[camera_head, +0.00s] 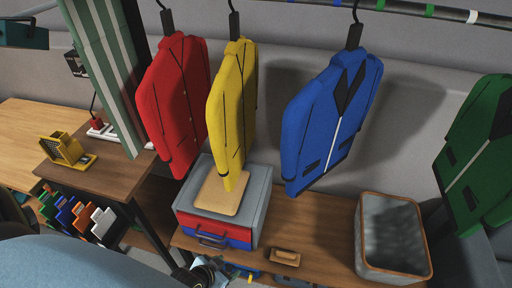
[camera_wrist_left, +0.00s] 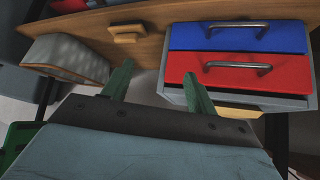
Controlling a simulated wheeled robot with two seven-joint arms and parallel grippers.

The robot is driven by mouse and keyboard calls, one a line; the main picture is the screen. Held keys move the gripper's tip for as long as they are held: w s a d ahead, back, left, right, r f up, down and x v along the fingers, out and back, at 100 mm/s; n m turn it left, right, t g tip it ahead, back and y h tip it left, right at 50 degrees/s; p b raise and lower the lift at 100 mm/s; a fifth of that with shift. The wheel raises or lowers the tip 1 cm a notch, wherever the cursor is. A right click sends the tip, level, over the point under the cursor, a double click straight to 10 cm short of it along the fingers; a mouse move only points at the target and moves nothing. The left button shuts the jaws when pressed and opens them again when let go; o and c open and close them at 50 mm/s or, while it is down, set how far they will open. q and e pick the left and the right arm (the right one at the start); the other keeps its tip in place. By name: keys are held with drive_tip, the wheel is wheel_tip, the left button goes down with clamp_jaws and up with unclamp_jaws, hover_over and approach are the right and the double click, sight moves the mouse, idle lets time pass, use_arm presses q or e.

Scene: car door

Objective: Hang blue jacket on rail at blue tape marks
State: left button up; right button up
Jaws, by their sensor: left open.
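The blue jacket (camera_head: 328,125) hangs upright on a dark hanger, right of the yellow jacket. My left gripper (camera_head: 212,270) is low in front of the drawer box, small and partly hidden in the head view. In the left wrist view its green fingers (camera_wrist_left: 158,80) are apart with nothing between them. My right gripper is not in view.
Red (camera_head: 177,100), yellow (camera_head: 232,105) and green (camera_head: 482,155) jackets hang nearby. A striped cloth (camera_head: 105,60) hangs at left.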

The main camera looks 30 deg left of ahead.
use_arm(q)
drive_tip(key=w+d+r+t+h+p, duration=0.15)
drive_tip(key=w+r, duration=0.35)
drive_tip(key=r, duration=0.6)
drive_tip(key=w+r+t+p, duration=0.1)
drive_tip(key=w+r+t, duration=0.3)
drive_tip(key=r, duration=0.6)
drive_tip(key=m+t+h+p, duration=0.2)
drive_tip(key=t+h, duration=0.1)
approach(300, 131)
wheel_tip(300, 131, down, 3)
drive_tip(key=a, duration=0.2)
drive_tip(key=x, duration=0.4)
drive_tip(key=p+x, duration=0.1)
drive_tip(key=x, duration=0.8)
drive_tip(key=shift+w+d+r+p, duration=0.1)
drive_tip(key=shift+r+p, duration=0.2)
drive_tip(key=shift+c, duration=0.2)
